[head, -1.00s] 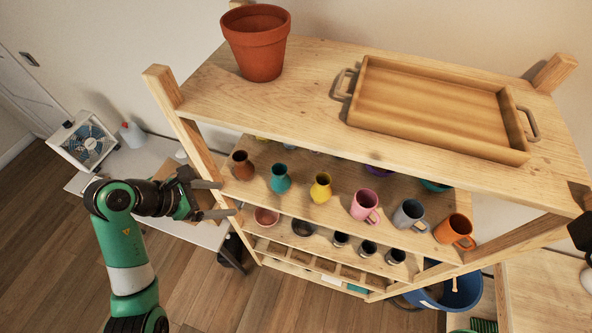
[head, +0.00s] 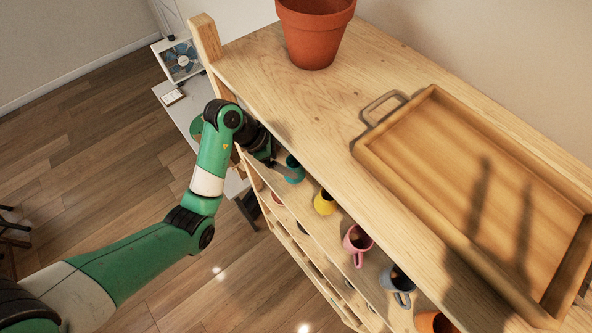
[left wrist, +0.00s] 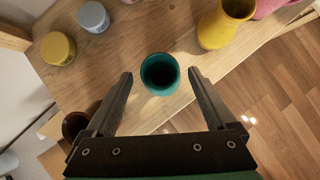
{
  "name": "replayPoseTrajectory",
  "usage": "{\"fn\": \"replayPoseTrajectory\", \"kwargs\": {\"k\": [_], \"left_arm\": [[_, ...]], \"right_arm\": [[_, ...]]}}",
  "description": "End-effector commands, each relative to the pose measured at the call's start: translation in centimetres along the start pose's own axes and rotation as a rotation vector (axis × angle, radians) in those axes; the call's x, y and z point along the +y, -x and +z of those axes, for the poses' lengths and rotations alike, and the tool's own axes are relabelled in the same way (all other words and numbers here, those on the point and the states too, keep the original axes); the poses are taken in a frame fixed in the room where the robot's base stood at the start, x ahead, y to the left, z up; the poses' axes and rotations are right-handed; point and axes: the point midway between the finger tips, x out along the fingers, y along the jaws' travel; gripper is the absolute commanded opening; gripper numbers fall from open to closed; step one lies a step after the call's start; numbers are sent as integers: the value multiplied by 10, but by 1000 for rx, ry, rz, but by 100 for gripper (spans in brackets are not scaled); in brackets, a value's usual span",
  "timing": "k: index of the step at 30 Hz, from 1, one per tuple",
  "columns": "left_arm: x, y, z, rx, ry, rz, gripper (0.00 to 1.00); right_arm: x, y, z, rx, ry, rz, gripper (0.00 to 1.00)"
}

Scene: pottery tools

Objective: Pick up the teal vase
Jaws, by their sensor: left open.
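The teal vase (head: 294,169) stands on the shelf below the top board, left of the yellow vase (head: 325,202). In the left wrist view the teal vase (left wrist: 160,72) is seen from above, its round mouth showing. My left gripper (left wrist: 160,80) is open, with one finger on each side of the vase; gaps show on both sides. In the head view my left gripper (head: 274,162) is at the teal vase, its fingers partly hidden. My right gripper is not in view.
A brown vase (left wrist: 75,124) stands close to the left finger. Yellow (left wrist: 57,48) and grey-blue (left wrist: 93,17) jars stand behind. The pink mug (head: 357,240) and grey mug (head: 398,282) share the shelf. The top board holds a terracotta pot (head: 314,35) and a wooden tray (head: 385,150).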

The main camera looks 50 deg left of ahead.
Motion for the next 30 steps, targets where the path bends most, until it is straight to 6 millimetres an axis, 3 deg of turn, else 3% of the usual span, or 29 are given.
{"fn": "replayPoseTrajectory", "kwargs": {"k": [9, 17, 30], "left_arm": [[-1, -53, 0, 1, -2, -3, 89], [-1, -58, 0, 1, -2, 0, 89], [-1, -57, 0, 0, -2, 0, 10]], "right_arm": [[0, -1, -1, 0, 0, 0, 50], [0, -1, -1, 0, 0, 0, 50], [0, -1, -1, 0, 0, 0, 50]]}}
